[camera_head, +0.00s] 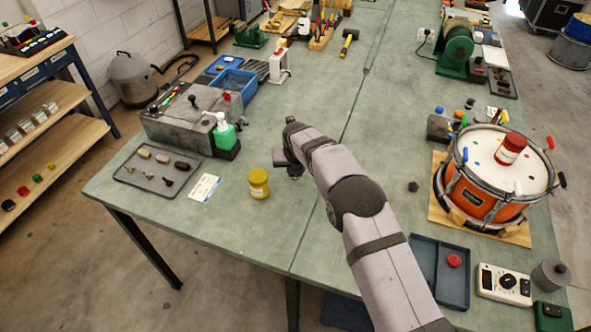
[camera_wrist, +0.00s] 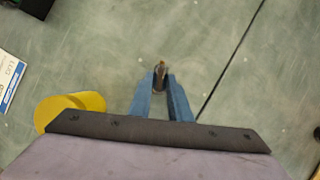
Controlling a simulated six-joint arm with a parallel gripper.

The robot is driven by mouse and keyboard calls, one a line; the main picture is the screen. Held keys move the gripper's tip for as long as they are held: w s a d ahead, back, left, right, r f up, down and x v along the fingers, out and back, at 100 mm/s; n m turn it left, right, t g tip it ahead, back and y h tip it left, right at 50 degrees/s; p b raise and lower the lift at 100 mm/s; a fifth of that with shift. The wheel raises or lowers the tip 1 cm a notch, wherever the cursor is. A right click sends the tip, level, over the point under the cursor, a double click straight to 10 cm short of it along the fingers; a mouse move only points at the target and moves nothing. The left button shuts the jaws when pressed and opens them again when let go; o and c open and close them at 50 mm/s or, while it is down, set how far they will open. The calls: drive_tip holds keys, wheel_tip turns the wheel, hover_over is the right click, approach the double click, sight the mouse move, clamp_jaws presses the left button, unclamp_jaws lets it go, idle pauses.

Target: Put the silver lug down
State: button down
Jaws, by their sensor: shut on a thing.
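My gripper (camera_wrist: 160,90) points down at the green bench top, and its two blue fingers are shut on the silver lug. The silver lug (camera_wrist: 160,73) shows as a small grey metal piece between the fingertips, with an orange-brown spot at its far end. I cannot tell whether the lug touches the bench. In the head view my gripper (camera_head: 285,166) is over the bench, just behind and right of the yellow jar. The lug is not discernible in that view.
The yellow jar (camera_head: 258,182) stands close by; it also shows in the wrist view (camera_wrist: 72,107). A white-blue card (camera_head: 204,187), a dark tray (camera_head: 155,170) with several small parts and a green bottle (camera_head: 224,135) are left. An orange drum (camera_head: 487,195) stands right.

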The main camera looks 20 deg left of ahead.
drive_tip(key=shift+f, duration=0.1)
drive_tip(key=c, duration=1.6)
unclamp_jaws()
drive_tip(key=shift+c, duration=0.2)
drive_tip(key=shift+r, duration=0.2)
drive_tip(key=b+v, duration=0.3)
drive_tip(key=v, duration=0.8)
drive_tip(key=shift+s+r, duration=0.3)
drive_tip(key=shift+r, duration=0.05)
drive_tip(key=shift+d, duration=0.1)
